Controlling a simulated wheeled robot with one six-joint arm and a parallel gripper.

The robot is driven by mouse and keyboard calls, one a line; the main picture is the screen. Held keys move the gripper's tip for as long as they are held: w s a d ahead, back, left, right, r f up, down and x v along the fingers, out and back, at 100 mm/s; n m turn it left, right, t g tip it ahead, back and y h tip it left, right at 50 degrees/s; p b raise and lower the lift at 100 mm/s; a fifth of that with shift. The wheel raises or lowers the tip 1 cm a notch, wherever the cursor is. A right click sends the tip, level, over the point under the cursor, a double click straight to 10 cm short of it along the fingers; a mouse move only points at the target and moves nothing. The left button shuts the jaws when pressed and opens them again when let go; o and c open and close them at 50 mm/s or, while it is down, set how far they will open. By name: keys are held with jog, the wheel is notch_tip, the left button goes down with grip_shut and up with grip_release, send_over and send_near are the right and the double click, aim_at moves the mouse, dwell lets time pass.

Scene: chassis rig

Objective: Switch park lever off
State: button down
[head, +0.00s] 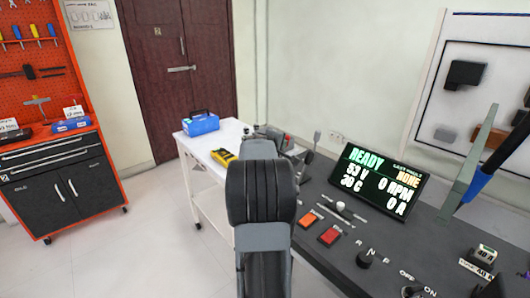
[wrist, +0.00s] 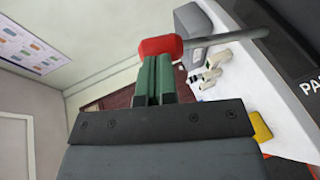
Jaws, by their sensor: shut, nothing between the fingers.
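A lever with a red knob (wrist: 160,46) and a grey shaft (wrist: 225,38) shows in the wrist view, the shaft running from the knob to the right. My gripper (wrist: 155,60) has green fingers, shut together with nothing between them. The fingertips are at the lower side of the red knob; I cannot tell whether they touch it. A dark panel with lettering that starts "PA" (wrist: 309,90) is cut off at the right edge. In the head view my arm hides most of the gripper and lever area.
The dark console carries a lit display (head: 372,178) reading READY, an orange switch (head: 307,219), a red switch (head: 330,236) and knobs. A white table (head: 199,150) holds a blue box (head: 202,123) and a yellow meter (head: 223,157).

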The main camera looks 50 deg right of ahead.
jog(key=w+v, duration=0.1)
jog(key=v, duration=1.1)
jog(key=shift+s+a+b, duration=0.35)
jog(key=shift+s, duration=0.05)
jog(key=shift+f, duration=0.15)
jog(key=s+a+f+m+y+p, duration=0.1)
jog(key=s+a+f+y+p, duration=0.15)
jog(key=a, duration=0.35)
jog(key=s+a+f+m+y+p, duration=0.1)
jog(key=a+f+y, duration=0.3)
jog(key=a, duration=0.1)
jog(key=s+a+r+y+p, duration=0.1)
jog(key=a+r+y+p, duration=0.1)
jog(key=a, duration=0.7)
jog(key=a+r+n+t+y+p, duration=0.1)
jog(key=a+r+y+p, duration=0.2)
jog(key=a+p, duration=0.4)
jog(key=s+a+r+n+t+y+p, duration=0.1)
jog(key=a+r+y+p, duration=0.2)
jog(key=a, duration=1)
jog(key=shift+s+a+r+p, duration=0.15)
jog(key=shift+s+r+p, duration=0.2)
jog(key=shift+r+p, duration=0.5)
jog(key=shift+f, duration=0.15)
